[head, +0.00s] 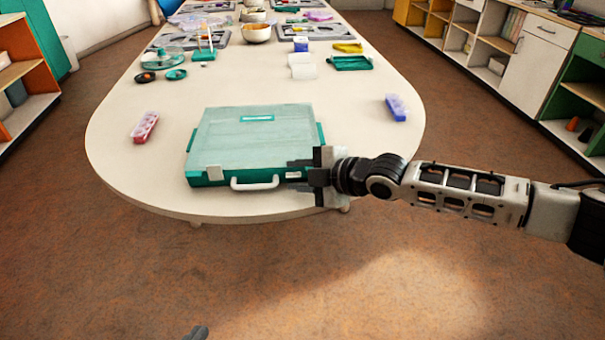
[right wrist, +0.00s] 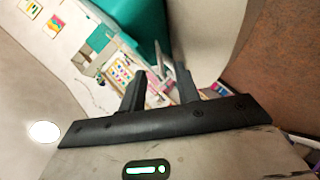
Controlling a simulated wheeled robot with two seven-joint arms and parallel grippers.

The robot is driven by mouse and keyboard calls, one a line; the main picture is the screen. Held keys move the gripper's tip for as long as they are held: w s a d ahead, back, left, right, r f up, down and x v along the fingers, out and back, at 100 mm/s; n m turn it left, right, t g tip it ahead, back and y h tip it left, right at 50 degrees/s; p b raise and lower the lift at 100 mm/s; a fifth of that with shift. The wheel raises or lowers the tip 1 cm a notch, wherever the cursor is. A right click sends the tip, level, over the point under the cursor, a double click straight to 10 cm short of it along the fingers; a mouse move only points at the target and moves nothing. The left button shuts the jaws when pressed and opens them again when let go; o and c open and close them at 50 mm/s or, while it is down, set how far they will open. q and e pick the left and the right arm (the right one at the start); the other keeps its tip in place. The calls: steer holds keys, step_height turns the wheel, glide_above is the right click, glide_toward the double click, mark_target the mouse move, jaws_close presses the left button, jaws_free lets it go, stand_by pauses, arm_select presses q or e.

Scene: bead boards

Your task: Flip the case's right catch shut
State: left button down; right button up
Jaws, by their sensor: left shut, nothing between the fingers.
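The closed teal case (head: 225,140) with a pale clear lid lies flat at the near end of the table. Its white handle (head: 254,186) is on the front side. The left catch (head: 214,173) is a pale tab at the front left. The right catch (head: 293,174) is a small pale patch at the front right, partly hidden by my right gripper (head: 299,174). That gripper points left at the case's front right corner, its two fingers apart; they also show apart in the right wrist view (right wrist: 158,85). My left gripper (head: 197,332) barely shows at the bottom edge, shut and empty, away from the table.
A red bead box (head: 145,127) lies left of the case and a blue-purple one (head: 396,107) to its right. Teal trays, bowls and grey boards stand further back. The table's rounded near edge (head: 250,214) is just in front of the case.

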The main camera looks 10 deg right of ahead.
steer(key=p+v, duration=0.2)
steer(key=v, duration=1.4)
